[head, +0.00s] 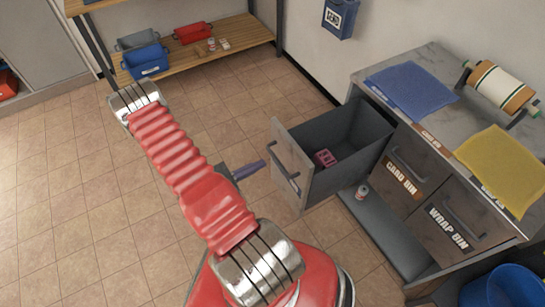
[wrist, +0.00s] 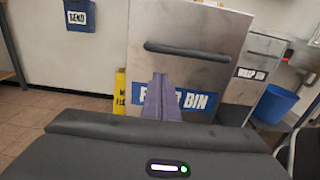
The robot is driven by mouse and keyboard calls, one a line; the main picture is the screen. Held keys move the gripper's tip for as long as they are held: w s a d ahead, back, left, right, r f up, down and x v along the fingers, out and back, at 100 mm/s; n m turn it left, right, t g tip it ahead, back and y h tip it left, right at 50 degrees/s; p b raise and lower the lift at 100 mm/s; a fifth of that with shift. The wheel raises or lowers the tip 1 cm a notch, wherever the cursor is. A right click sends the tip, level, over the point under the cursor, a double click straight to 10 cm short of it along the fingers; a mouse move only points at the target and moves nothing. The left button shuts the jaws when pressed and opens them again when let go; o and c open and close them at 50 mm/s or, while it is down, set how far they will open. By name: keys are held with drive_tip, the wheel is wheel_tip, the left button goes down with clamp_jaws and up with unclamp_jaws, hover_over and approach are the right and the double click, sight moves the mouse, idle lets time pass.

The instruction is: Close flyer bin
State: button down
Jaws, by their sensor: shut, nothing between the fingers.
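The flyer bin (head: 292,170) is a grey drawer pulled far out of the left end of the counter, its inside visible from above. A pink block-like item (head: 325,158) lies in it. In the wrist view, the bin's grey front (wrist: 215,70) faces me, with a dark bar handle (wrist: 187,50) and a blue label partly hidden by my fingers. My gripper (head: 264,163) has purple fingers, shut and empty, pointing at the drawer front. The fingers (wrist: 160,78) appear in front of the label, below the handle. I cannot tell whether they touch the front.
The card bin (head: 403,178) and wrap bin (head: 448,227) are shut. A small can (head: 362,192) stands on the ledge below. A blue cloth (head: 412,88) and yellow cloth (head: 503,168) lie on the counter. A blue tub (head: 505,290) is at lower right. The left tiled floor is clear.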

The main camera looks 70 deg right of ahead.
sight(280, 155)
drive_tip(key=shift+x, duration=3.1)
